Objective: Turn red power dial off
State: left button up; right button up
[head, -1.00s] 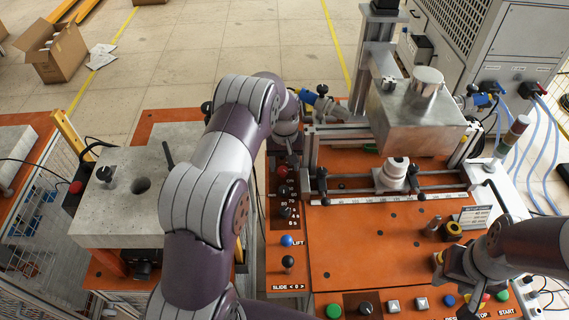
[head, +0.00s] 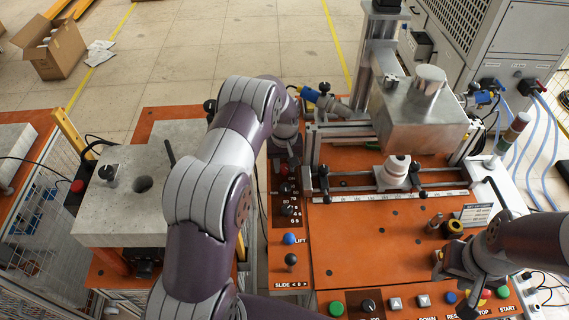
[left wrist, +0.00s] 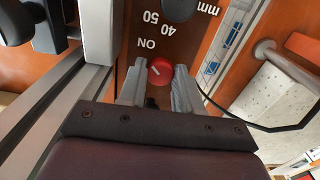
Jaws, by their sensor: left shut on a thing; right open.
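The red power dial (left wrist: 160,71) shows in the left wrist view, round with a pale pointer line set at a slant, beside the printed word ON. My left gripper (left wrist: 160,74) has one finger on each side of the dial and is shut on it. In the head view, my left arm reaches to the left edge of the orange machine top, and the dial is largely hidden there. My right gripper (head: 441,263) is open and empty above the right part of the orange top, near a black and yellow knob (head: 453,229).
A dark scale strip (left wrist: 163,30) with printed numbers runs by the dial. A metal rail (left wrist: 75,95) stands close on the left in the wrist view. Blue (head: 289,239) and black knobs (head: 291,259) stand nearer. A metal block (head: 420,122) fills the back; the middle orange top is clear.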

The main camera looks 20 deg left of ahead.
pick_arm(q)
jog(key=n+b, duration=0.1)
jog(key=n, duration=0.4)
jog(key=shift+w+n+b, duration=0.1)
jog(key=shift+n+b, duration=0.2)
jog(key=n, duration=0.3)
jog(key=n+b, duration=0.1)
jog(key=n, duration=0.1)
jog(key=shift+r+n, duration=0.2)
jog(key=shift+n, duration=0.2)
jog(key=o, duration=0.9)
jog(key=shift+o, duration=0.7)
